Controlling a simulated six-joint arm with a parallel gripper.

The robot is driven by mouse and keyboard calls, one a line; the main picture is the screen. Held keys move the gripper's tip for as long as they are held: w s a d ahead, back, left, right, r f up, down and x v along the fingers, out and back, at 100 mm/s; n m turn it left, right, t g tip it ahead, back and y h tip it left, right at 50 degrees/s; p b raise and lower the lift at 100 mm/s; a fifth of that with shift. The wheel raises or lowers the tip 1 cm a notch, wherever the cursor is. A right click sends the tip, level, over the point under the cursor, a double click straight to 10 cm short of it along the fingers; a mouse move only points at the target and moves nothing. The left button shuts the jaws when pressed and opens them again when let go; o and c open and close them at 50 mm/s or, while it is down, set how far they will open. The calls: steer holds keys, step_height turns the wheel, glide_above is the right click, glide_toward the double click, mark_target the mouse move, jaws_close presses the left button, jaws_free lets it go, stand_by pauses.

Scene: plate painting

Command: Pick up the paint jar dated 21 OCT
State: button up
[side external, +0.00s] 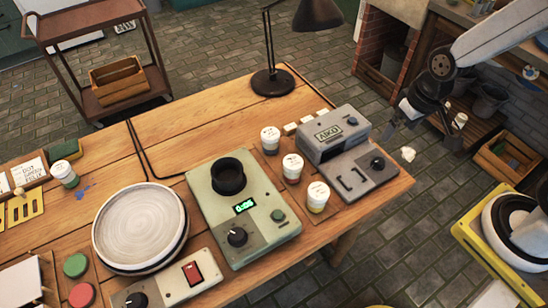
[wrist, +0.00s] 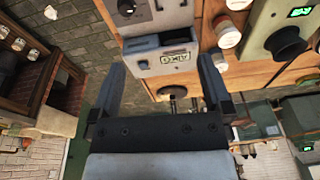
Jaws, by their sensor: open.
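Three white-lidded paint jars stand in a row on the wooden table: a far jar (side external: 270,140), a middle jar (side external: 292,167) and a near jar (side external: 318,196). Another jar (side external: 64,174) stands at the table's left. The dates on them are too small to read, so I cannot tell which is 21 OCT. My gripper (side external: 403,138) is raised beyond the table's right edge, apart from every jar. In the wrist view my gripper (wrist: 162,64) has its fingers wide apart with nothing held. The row of jars shows right of the fingers, with one white lid (wrist: 228,36) clear.
A grey AIKO machine (side external: 340,140) stands between the jars and my gripper. A green device with a dark cup (side external: 228,176) is left of the jars. A round turntable (side external: 140,225) and a black lamp (side external: 273,82) are also on the table.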

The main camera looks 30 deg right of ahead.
steer(key=f, duration=0.1)
steer(key=m+g+y, duration=0.1)
steer(key=m+y, duration=1.2)
steer(key=m, duration=0.5)
glide_toward(322, 189)
steer(key=x, duration=0.3)
steer(key=shift+s+a+f, duration=0.1)
steer(key=shift+f, duration=0.05)
steer(key=shift+a, duration=0.1)
steer(key=shift+x, duration=1.2)
steer(key=shift+x, duration=2.6)
